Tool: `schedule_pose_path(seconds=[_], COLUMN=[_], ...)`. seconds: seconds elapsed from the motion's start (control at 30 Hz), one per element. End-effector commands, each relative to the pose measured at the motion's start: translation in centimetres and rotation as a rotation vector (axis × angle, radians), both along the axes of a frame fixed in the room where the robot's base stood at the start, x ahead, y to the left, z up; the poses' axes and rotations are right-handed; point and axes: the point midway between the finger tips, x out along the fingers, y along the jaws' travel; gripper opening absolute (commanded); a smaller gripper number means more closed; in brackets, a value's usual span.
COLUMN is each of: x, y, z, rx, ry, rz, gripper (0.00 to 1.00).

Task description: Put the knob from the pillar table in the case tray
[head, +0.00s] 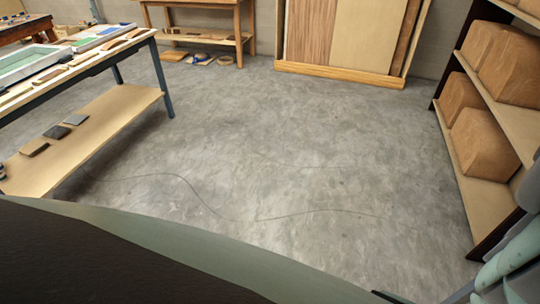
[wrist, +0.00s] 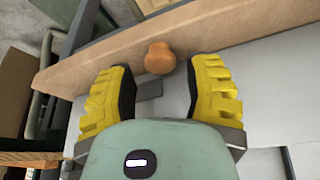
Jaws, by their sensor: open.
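An orange-brown rounded knob (wrist: 159,58) shows in the wrist view in front of a long wooden edge. My gripper (wrist: 158,68) is open, with yellow ridged fingers and dark inner pads on either side of the knob's near end. I cannot tell whether either finger touches it. A pale-framed tray with a greenish inside (head: 32,62) lies on the left workbench in the head view; I cannot tell whether it is the case tray. The knob and my gripper's fingers are not in the head view.
The left workbench (head: 95,55) has a lower shelf (head: 85,135) with dark blocks. A shelf rack (head: 490,115) with brown bundles stands at right. Upright boards (head: 340,35) and another bench (head: 205,38) stand at the back. The grey floor (head: 270,140) between is clear.

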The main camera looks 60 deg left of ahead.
Motion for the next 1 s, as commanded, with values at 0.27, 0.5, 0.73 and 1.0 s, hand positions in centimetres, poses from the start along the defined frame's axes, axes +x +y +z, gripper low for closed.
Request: schedule_pose_path(seconds=[0.27, 0.5, 0.73, 1.0], x=[0.3, 0.3, 0.3, 0.3], y=[-0.6, -0.8, -0.8, -0.8], z=[-1.5, -2.3, -2.3, -2.3], rx=[0.000, 0.001, 0.001, 0.001], ry=[0.005, 0.005, 0.002, 0.001], rz=[-0.001, -0.002, -0.001, 0.000], gripper=[0.50, 0.50, 0.50, 0.32])
